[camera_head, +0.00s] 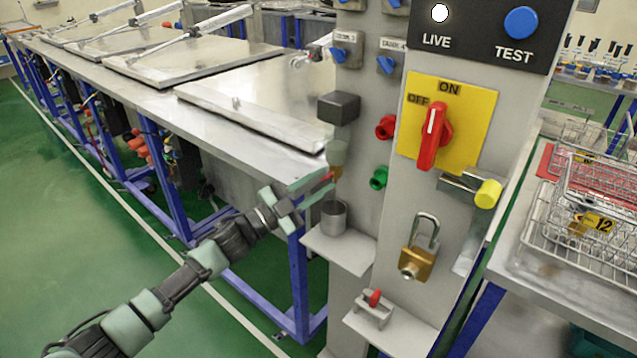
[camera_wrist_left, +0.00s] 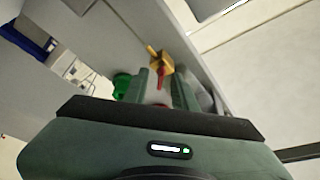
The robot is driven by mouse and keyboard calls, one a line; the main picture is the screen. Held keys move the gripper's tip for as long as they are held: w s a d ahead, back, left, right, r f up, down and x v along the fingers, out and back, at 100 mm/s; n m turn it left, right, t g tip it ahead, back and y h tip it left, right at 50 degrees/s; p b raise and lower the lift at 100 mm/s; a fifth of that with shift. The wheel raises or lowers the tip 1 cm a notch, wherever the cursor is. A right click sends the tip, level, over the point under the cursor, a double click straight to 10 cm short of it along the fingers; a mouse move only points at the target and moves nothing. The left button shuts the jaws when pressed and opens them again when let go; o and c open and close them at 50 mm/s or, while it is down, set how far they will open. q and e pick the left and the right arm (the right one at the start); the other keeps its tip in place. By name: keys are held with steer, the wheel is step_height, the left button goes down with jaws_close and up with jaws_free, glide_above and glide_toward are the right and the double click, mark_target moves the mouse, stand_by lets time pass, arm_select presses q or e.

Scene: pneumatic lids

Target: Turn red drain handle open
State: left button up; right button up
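The red drain handle (camera_head: 328,177) is a small lever on a brass valve (camera_head: 337,172), under a grey-green bowl on the post. My left gripper (camera_head: 325,181) reaches it from the lower left, with its fingertips on either side of the lever. In the left wrist view the red handle (camera_wrist_left: 160,75) lies between the green fingertips (camera_wrist_left: 162,82), in front of the brass body (camera_wrist_left: 161,61). The fingers stand apart with space around the lever, so I see no grip on it. Part of the handle is hidden by the fingers. My right gripper is not in view.
A grey cup (camera_head: 333,217) stands on a shelf below the valve. A dark box (camera_head: 339,108) sits above it. Red (camera_head: 386,127) and green (camera_head: 379,178) fittings are close on the right. The metal bench (camera_head: 150,95) lies behind my left arm.

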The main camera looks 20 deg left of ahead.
arm_select(q)
steer(key=b+v, duration=0.1)
steer(key=v, duration=0.6)
steer(key=shift+s+a, duration=0.15)
steer(key=shift+s, duration=0.15)
steer(key=shift+f, duration=0.15)
